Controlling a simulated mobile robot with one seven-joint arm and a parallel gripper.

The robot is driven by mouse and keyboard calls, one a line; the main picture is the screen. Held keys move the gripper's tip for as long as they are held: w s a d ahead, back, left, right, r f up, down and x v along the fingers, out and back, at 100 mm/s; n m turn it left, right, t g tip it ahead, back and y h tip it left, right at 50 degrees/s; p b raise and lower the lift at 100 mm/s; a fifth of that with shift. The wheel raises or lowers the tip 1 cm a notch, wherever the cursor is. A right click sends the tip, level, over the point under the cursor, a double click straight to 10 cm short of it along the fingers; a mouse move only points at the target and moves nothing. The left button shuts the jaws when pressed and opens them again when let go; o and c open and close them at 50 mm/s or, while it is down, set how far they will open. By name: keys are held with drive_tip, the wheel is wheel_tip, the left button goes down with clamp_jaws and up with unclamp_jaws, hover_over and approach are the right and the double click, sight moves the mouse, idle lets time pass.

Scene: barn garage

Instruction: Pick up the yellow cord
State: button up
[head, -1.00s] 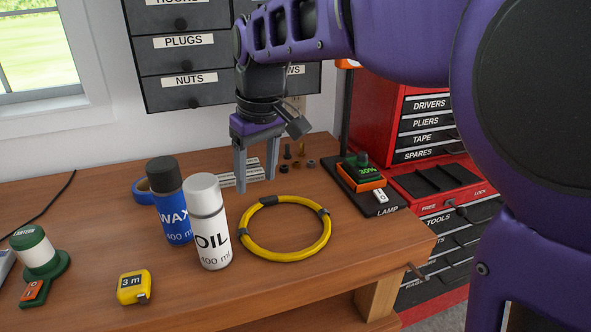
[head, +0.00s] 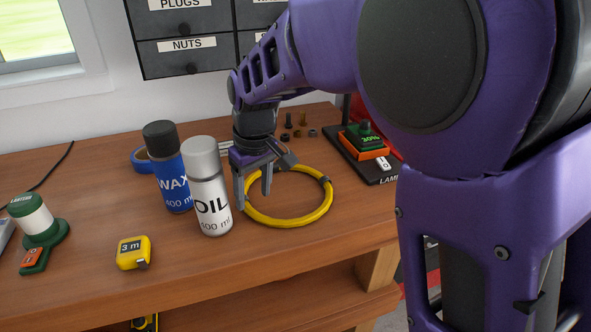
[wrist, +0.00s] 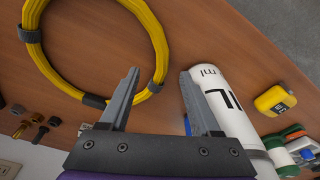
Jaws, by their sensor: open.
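The yellow cord (head: 300,221) lies coiled in a ring on the wooden bench, with dark bands around it. My gripper (head: 253,196) is open and points down at the ring's left side, just right of the white OIL can (head: 207,190). In the wrist view, one side of the yellow cord (wrist: 159,73) shows between the two fingertips of my gripper (wrist: 160,74). I cannot tell whether the fingertips reach down past the cord. The OIL can (wrist: 215,82) appears close beside the right finger there. The cord's left part is partly hidden by my fingers in the head view.
A blue WAX can (head: 170,178) stands behind the OIL can, with blue tape (head: 142,159) behind it. A yellow tape measure (head: 133,253) and a green lantern (head: 38,228) are at the left.

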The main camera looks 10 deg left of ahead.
sight(253, 207)
drive_tip(key=f, duration=0.4)
drive_tip(key=shift+w+a+b, duration=0.3)
drive_tip(key=shift+w+b, duration=0.05)
drive_tip(key=shift+w, duration=0.05)
clamp_jaws()
idle(1.0)
